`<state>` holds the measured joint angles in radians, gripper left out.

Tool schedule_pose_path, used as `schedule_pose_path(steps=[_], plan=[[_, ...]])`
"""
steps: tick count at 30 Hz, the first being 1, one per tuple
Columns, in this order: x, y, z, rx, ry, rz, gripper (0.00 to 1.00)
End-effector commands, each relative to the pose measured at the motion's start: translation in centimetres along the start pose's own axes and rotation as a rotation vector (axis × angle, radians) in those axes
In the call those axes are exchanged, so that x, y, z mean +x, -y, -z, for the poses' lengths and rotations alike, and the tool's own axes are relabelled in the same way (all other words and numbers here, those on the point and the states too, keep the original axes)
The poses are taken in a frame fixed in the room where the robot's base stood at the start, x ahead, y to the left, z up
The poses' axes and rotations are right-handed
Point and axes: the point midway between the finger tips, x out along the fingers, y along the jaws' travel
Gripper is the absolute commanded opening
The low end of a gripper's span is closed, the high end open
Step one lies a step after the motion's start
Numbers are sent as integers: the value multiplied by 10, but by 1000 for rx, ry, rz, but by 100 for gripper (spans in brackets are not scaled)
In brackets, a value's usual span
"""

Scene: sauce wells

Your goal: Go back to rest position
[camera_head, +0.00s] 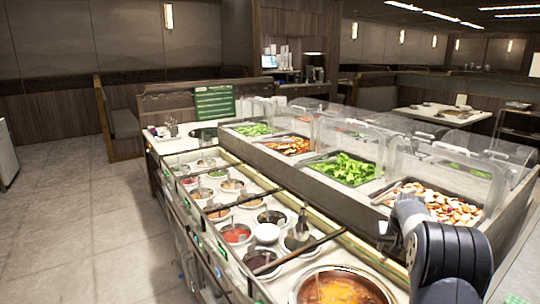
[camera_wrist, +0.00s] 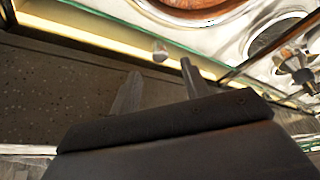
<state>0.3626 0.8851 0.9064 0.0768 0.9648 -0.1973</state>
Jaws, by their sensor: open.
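My gripper (camera_wrist: 158,82) shows in the wrist view with its two fingers apart and nothing between them. A large pot of orange soup (camera_head: 342,290) is just below and left of the arm.
Behind is a raised food bar with lettuce (camera_head: 345,168) under clear covers (camera_head: 400,145). The tiled floor (camera_head: 70,220) at left is free.

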Motion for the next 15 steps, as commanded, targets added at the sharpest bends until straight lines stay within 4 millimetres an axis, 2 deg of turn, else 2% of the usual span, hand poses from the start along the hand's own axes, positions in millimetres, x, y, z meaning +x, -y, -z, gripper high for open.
schedule_pose_path(steps=[11, 15], plan=[[66, 0, 0, 0, 1, 0, 44], [59, 10, -9, -1, -1, 0, 44]])
